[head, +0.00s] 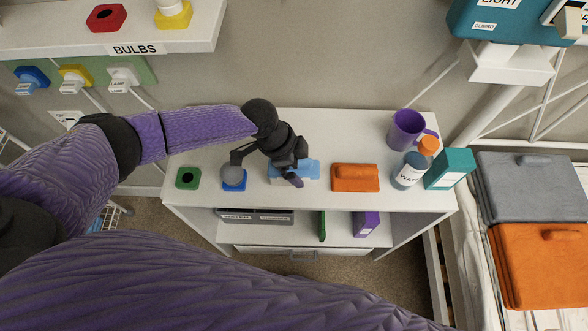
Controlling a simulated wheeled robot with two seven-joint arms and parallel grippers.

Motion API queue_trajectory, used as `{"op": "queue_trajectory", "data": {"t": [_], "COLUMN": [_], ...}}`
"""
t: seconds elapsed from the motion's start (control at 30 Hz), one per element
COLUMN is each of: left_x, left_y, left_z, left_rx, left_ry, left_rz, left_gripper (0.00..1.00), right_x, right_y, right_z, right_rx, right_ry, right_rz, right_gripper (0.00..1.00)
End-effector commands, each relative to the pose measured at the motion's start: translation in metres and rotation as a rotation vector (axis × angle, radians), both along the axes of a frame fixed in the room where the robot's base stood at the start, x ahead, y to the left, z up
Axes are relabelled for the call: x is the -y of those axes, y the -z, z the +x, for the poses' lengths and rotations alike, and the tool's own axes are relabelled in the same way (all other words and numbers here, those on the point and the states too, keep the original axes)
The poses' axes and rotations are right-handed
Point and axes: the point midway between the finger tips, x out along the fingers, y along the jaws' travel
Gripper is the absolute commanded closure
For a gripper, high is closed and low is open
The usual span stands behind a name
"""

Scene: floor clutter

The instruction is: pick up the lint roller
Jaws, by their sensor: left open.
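I cannot pick out the lint roller for sure. A light blue thing (308,168) lies on the white shelf top, partly hidden by my left gripper, so its shape is unclear. My left gripper (266,172) is open, low over the shelf top. One dark finger reaches left towards a grey ball (232,174) on a blue base (234,186); the other is in front of the light blue thing. I cannot tell if either finger touches. An orange folded thing (355,182) with a roll on top lies to the right. My right gripper is not in view.
On the white shelf unit (210,205), a green block (187,178) stands left; a purple mug (405,131), a water bottle (409,170) and a teal box (449,168) stand right. The bulbs shelf (190,40) is upper left. Folded grey (520,195) and orange (530,275) cloths lie right.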

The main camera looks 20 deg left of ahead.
Motion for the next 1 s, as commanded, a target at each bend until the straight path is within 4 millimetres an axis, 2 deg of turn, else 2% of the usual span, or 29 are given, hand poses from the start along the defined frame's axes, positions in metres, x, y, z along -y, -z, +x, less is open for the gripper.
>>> {"op": "queue_trajectory", "data": {"t": [0.03, 0.07, 0.5, 0.77, 1.0], "left_x": [0.000, 0.000, 0.000, 0.000, 0.000], "left_y": [-0.001, -0.001, -0.001, -0.007, -0.071], "left_z": [0.000, 0.000, 0.000, 0.000, 0.001], "left_rx": [0.000, 0.000, 0.000, 0.001, 0.005], "left_ry": [0.000, 0.000, -0.001, 0.000, 0.000], "left_rz": [0.000, 0.000, -0.001, -0.002, -0.003], "left_gripper": [0.00, 0.06, 1.00, 1.00, 1.00], "right_x": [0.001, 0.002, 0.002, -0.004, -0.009], "right_y": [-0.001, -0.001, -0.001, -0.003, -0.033], "right_z": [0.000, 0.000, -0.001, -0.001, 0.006], "right_rx": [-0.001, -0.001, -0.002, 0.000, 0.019], "right_ry": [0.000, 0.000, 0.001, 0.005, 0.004], "right_rz": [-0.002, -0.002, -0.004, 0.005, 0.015], "right_gripper": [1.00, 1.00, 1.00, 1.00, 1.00]}}
